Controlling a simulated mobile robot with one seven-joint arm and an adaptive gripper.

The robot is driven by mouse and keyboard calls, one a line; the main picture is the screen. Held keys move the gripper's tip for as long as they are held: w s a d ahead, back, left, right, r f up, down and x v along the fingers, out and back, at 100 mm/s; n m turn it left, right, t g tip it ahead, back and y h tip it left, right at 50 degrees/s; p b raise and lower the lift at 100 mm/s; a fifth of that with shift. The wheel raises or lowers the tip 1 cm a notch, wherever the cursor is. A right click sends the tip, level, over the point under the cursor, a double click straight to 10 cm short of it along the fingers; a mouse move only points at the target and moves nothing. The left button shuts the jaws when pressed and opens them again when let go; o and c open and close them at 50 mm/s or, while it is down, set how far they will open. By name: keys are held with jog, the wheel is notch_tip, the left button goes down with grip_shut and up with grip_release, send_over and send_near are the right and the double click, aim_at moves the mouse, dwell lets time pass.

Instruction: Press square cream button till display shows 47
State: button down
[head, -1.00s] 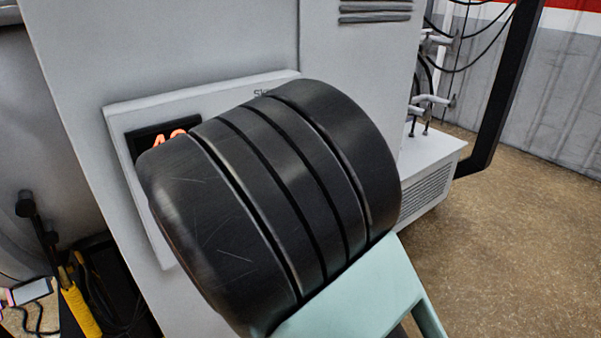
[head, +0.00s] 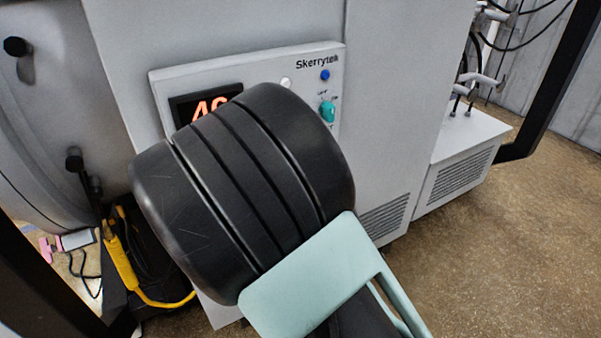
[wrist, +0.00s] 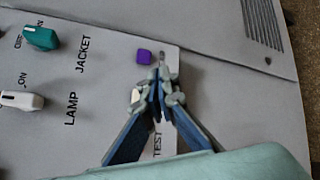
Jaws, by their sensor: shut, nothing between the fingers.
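In the head view the control panel's display (head: 207,103) shows lit orange digits. The first is 4; the second is partly covered by my dark arm and looks like 6 or 0. In the wrist view my gripper (wrist: 160,74) is shut and empty, with its fingertips close over the panel. A small cream patch (wrist: 136,94) shows beside the fingers, near the word TEST; it may be the square cream button, mostly hidden. I cannot tell whether the fingers touch it. My gripper is hidden behind my arm in the head view.
A purple-blue square button (wrist: 144,57) sits just by my fingertips. A teal knob (wrist: 40,38) and a white knob (wrist: 22,101) are at the left of the wrist view. A yellow-handled cable (head: 120,262) hangs at the lower left of the head view.

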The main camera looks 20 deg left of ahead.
jog(key=w+a, duration=0.4)
jog(key=a, duration=0.1)
jog(key=shift+w, duration=0.15)
dwell(1.4)
jog(key=shift+w+a, duration=0.2)
jog(key=shift+a, duration=0.05)
jog(key=shift+w+a+b, duration=0.3)
jog(key=shift+a+b, duration=0.1)
jog(key=shift+b, duration=0.05)
dwell(0.8)
jog(key=shift+s+d, duration=0.1)
jog(key=shift+s+d+b, duration=0.45)
jog(key=shift+d, duration=0.15)
jog(key=shift+s+d, duration=0.1)
